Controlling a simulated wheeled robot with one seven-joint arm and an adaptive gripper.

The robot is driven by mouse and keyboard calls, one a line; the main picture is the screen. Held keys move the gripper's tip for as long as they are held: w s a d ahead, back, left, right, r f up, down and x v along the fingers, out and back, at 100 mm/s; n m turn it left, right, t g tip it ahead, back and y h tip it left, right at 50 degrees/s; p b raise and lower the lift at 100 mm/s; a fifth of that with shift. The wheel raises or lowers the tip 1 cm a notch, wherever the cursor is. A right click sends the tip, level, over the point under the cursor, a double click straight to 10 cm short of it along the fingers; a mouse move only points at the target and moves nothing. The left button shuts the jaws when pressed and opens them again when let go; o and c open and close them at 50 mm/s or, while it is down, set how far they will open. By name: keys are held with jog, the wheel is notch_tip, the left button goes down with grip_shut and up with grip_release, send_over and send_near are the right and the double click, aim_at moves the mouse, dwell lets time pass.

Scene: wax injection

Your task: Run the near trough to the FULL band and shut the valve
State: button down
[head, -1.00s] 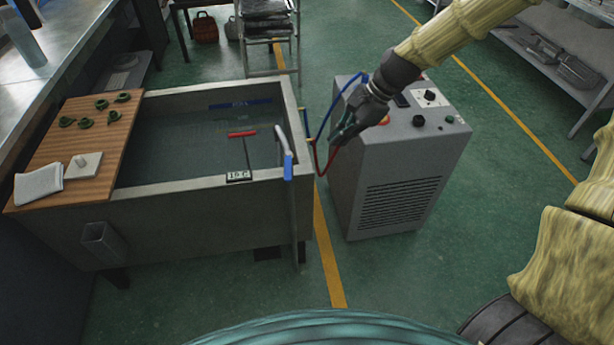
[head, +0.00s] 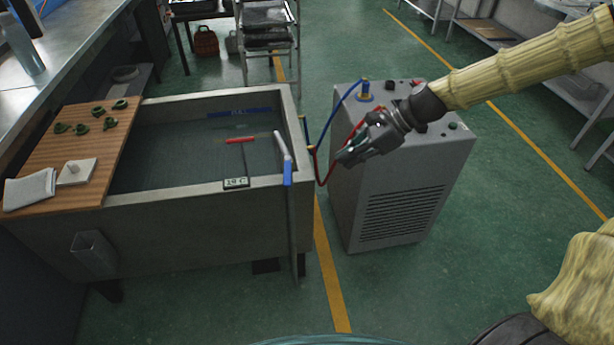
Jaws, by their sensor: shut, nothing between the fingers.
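The near trough (head: 150,225) is a grey tank with water in it, at left in the head view. A blue band (head: 238,111) runs along its far inner wall, with lettering too small to read. A red bar (head: 240,140) shows over the water. A bent pipe with a blue handle (head: 287,172) stands at the trough's right front corner; I cannot tell whether the valve is open. My gripper (head: 345,158) is shut and empty, to the right of the trough, in front of the grey machine's top edge and apart from the blue handle.
A grey machine (head: 400,205) with blue and red hoses stands right of the trough. A wooden board (head: 75,160) with green rings and a white cloth (head: 30,190) covers the trough's left end. A small display (head: 236,183) sits on the front rim. Green floor is clear in front.

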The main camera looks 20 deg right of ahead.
jog(key=a+r+x, duration=0.1)
jog(key=r+x, duration=0.1)
jog(key=x, duration=1)
jog(key=shift+w+a, duration=0.35)
jog(key=shift+a, duration=0.05)
